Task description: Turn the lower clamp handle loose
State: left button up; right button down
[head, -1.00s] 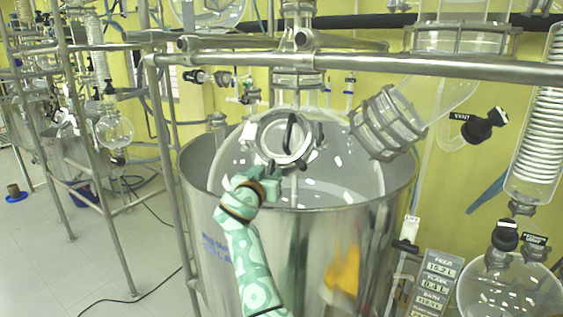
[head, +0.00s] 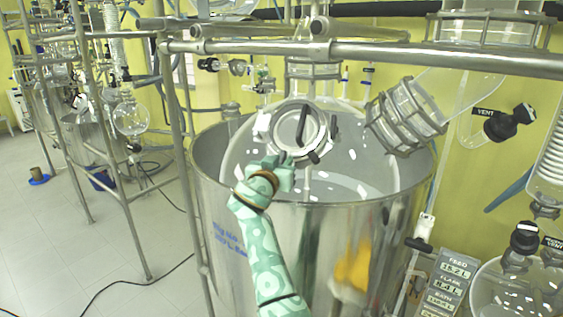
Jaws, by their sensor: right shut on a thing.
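The round flange (head: 299,152) with a clear cover and a black upright handle (head: 306,119) sits on the front of the glass vessel (head: 345,160). Small dark clamp parts show around its rim. The lower clamp handle (head: 283,157) is at the flange's lower left edge, mostly hidden by my gripper. My right gripper (head: 286,166), pale green, reaches up from below over the pot's front rim. It is shut on the lower clamp handle; its fingertips are small and hard to make out. My left gripper is not in view.
The steel pot (head: 285,250) surrounds the vessel, its rim just under my right wrist. A steel frame bar (head: 350,52) crosses above. A caged glass neck (head: 405,118) leans in at the right. Open floor (head: 110,245) lies at the left.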

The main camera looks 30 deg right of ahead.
jog(key=n+t+y+p, duration=0.1)
jog(key=n+p, duration=0.1)
jog(key=p, duration=0.1)
jog(key=n+t+y+p, duration=0.1)
jog(key=n+y+p, duration=0.1)
jog(key=n+p, duration=0.1)
jog(key=n+t+y+p, duration=0.1)
jog(key=n+p, duration=0.2)
jog(key=shift+d+r+y, duration=0.1)
jog(key=shift+r+y, duration=0.2)
jog(key=shift+r, duration=0.05)
jog(key=shift+f+n+y+p, duration=0.1)
jog(key=shift+n+y+p, duration=0.4)
jog(key=shift+n+p, duration=0.15)
jog(key=shift+f+n+y, duration=0.1)
jog(key=shift+n+y, duration=0.6)
jog(key=shift+n, duration=0.45)
jog(key=shift+d+f+n+y, duration=0.1)
jog(key=shift+n+y, duration=0.6)
jog(key=shift+n, duration=0.4)
jog(key=n+y, duration=0.1)
jog(key=n, duration=0.1)
jog(key=n+g+y, duration=0.1)
jog(key=n+y, duration=0.1)
jog(key=n, duration=0.1)
jog(key=shift+n+y, duration=0.3)
jog(key=shift+n+g+y, duration=0.6)
jog(key=shift+n+g, duration=0.2)
jog(key=shift+n, duration=0.5)
jog(key=shift+f, duration=0.1)
